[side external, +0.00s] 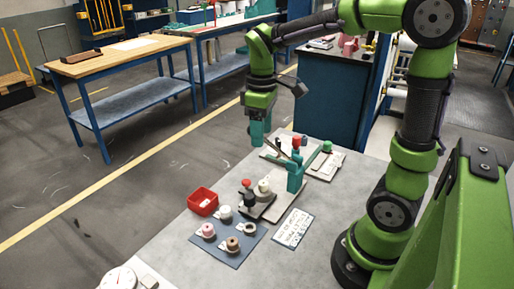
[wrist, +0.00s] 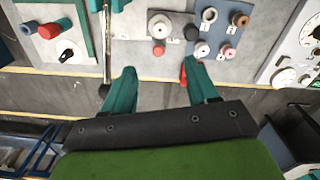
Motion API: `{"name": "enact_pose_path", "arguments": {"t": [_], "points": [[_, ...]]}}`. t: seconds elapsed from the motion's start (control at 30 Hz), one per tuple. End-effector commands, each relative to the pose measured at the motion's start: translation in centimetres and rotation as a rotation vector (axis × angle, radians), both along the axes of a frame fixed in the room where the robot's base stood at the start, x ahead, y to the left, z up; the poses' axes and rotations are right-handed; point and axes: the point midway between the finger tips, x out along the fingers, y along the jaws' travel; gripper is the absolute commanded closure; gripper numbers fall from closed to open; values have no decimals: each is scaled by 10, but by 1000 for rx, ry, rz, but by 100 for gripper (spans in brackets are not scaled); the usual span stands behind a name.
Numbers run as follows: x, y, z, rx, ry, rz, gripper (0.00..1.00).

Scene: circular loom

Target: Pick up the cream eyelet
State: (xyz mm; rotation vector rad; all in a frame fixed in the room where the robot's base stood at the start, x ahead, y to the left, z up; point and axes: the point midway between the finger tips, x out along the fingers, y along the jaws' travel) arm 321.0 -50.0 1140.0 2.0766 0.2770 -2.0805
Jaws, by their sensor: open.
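My gripper (side external: 258,140) hangs open and empty above the back of the work table, well above the parts. In the wrist view its two teal fingers (wrist: 162,78) are spread apart with nothing between them. Two pale eyelets stand on the blue-grey mat: one nearer the red bin (side external: 225,213), (wrist: 201,50) and one nearer the loom (side external: 249,228), (wrist: 209,14). I cannot tell for certain which is the cream one. A pink eyelet (side external: 208,230), (wrist: 229,52) and a brown eyelet (side external: 232,243), (wrist: 239,20) share the mat.
A red bin (side external: 202,201) stands beside the mat (side external: 236,262); the right finger partly hides it in the wrist view. A larger cream spool (side external: 264,187) sits on a dark-based fixture. A teal post (side external: 296,175) with an arm rises behind it. A printed card (side external: 292,228) lies right.

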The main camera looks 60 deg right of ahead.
Motion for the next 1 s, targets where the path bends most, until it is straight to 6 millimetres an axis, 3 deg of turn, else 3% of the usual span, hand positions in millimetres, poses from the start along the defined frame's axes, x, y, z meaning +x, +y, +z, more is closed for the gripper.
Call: {"name": "enact_pose_path", "arguments": {"t": [0.4,0.67,1.0], "points": [[-2,1,-87,2,5,-3,42],[-2,1,-108,2,1,-4,42],[-7,0,-153,2,1,-4,42]]}}
